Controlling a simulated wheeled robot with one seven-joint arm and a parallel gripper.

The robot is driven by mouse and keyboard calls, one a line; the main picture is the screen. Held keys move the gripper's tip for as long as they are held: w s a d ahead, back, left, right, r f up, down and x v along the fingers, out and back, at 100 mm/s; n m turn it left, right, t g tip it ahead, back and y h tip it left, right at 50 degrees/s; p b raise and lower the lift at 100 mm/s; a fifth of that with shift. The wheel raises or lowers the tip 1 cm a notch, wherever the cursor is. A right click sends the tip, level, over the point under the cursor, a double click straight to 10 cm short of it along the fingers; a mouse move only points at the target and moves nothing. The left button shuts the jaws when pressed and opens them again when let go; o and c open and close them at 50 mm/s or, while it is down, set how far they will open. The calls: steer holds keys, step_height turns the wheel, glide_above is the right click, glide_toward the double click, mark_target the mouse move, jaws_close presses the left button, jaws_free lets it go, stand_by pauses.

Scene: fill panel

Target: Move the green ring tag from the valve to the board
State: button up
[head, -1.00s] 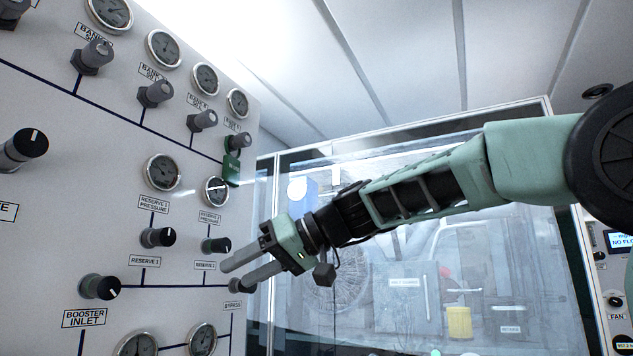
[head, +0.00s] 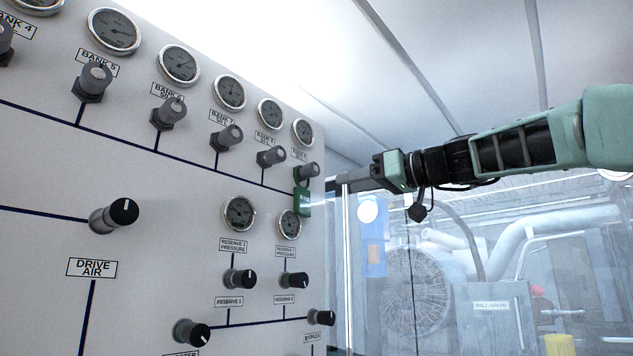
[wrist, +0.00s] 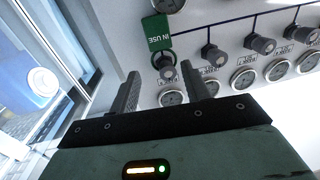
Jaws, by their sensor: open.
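The green ring tag (head: 303,201) hangs from the rightmost valve (head: 307,171) in the upper valve row of the panel. In the wrist view the tag (wrist: 157,33) reads "IN USE", and its ring is around the valve knob (wrist: 165,64). My gripper (head: 334,183) is just right of the tag in the head view, pointing at the panel. In the wrist view my gripper (wrist: 158,76) is open and empty, with the valve showing between and beyond its fingertips. I cannot make out a separate board in these views.
The grey panel (head: 160,225) carries several gauges, grey valves and black knobs close to the tagged valve. A glass enclosure (head: 480,260) with equipment behind it stands to the right of the panel.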

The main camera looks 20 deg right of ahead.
mark_target(305, 188)
steer(key=p+x, duration=0.4)
steer(key=x, duration=0.5)
steer(key=shift+a+r+p, duration=0.1)
steer(key=shift+r+p, duration=0.05)
steer(key=shift+p, duration=0.25)
steer(key=shift+p+x, duration=0.35)
steer(key=shift+x, duration=0.55)
steer(key=c, duration=0.6)
steer(key=shift+r, duration=0.35)
steer(key=shift+s, duration=0.1)
steer(key=shift+b+v, duration=2.65)
steer(key=shift+v, duration=0.8)
